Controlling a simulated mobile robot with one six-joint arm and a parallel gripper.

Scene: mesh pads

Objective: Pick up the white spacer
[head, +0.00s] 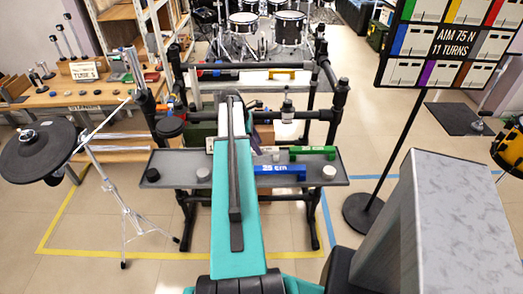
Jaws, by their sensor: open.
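A grey shelf tray (180,162) on a black stand lies across the middle of the head view. A short white round piece (329,173) sits near its right end. A paler grey-white round piece (203,175) sits left of my arm. I cannot tell for sure which of them is the white spacer. Small whitish pieces (265,169) also show just right of my arm. My teal arm reaches forward over the tray and hides part of its middle. My gripper's fingers cannot be made out.
A blue bar (280,171) marked "25 Cm" and a green bar (313,150) lie on the tray. A black round piece (153,175) is at its left end. A drum pad (38,150) on a stand is left; a sign (448,45) on a pole is right.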

